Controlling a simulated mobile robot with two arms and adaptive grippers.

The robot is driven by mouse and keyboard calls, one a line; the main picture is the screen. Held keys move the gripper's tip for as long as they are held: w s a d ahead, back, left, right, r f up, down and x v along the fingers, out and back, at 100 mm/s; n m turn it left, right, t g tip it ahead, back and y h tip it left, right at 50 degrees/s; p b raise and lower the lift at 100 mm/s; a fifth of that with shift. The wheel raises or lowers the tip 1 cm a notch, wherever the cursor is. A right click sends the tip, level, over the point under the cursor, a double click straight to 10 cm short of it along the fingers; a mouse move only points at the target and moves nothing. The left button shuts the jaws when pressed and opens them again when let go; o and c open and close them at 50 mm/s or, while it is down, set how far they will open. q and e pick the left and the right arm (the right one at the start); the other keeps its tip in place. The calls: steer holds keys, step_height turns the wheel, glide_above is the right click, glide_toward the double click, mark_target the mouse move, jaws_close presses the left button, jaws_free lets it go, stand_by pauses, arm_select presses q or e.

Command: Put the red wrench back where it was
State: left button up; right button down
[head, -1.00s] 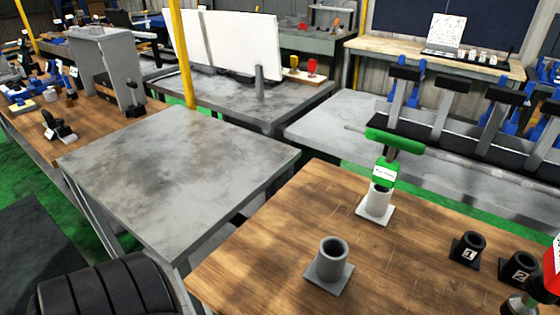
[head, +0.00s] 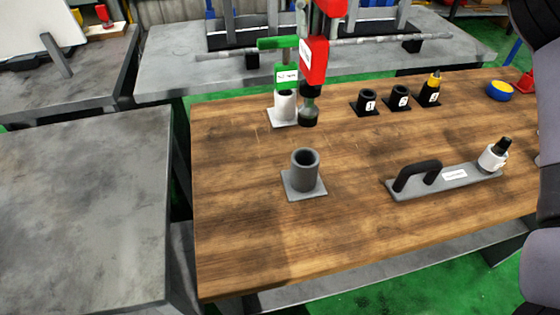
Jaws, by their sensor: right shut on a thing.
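The red wrench (head: 315,62) is upright near the top middle of the head view, with a white label on its body and a dark lower end. It hangs over the back of the wooden table, in front of the green wrench (head: 286,76). My right gripper (head: 312,20) is at its upper part and shut on it; the fingers are hard to make out at the picture's top edge. The green wrench stands in a white holder (head: 285,117). An empty grey round holder (head: 304,178) stands nearer on the table (head: 240,235). My left gripper is out of view.
Several black numbered holders (head: 366,104) stand to the right; one carries a yellow-and-black piece (head: 433,84). A grey plate with a black handle (head: 430,180) lies nearer. A bare grey table (head: 80,200) is at left. The table's front left is clear.

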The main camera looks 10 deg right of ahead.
glide_above(310, 119)
steer(key=w+d, duration=0.1)
steer(key=w, duration=0.1)
step_height(310, 119, down, 7)
steer(key=shift+r, duration=0.2)
steer(key=f, duration=0.7)
steer(key=shift+a+f, duration=0.2)
steer(key=shift+f, duration=0.15)
arm_select(q)
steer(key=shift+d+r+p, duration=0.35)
steer(key=shift+p, duration=0.15)
arm_select(e)
step_height(310, 119, down, 5)
steer(key=shift+r, duration=0.1)
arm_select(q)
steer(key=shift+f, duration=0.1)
arm_select(e)
steer(key=shift+f, duration=0.2)
steer(key=c, duration=1.4)
jaws_free()
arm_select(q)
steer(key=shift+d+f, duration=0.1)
arm_select(e)
steer(key=shift+o, duration=0.2)
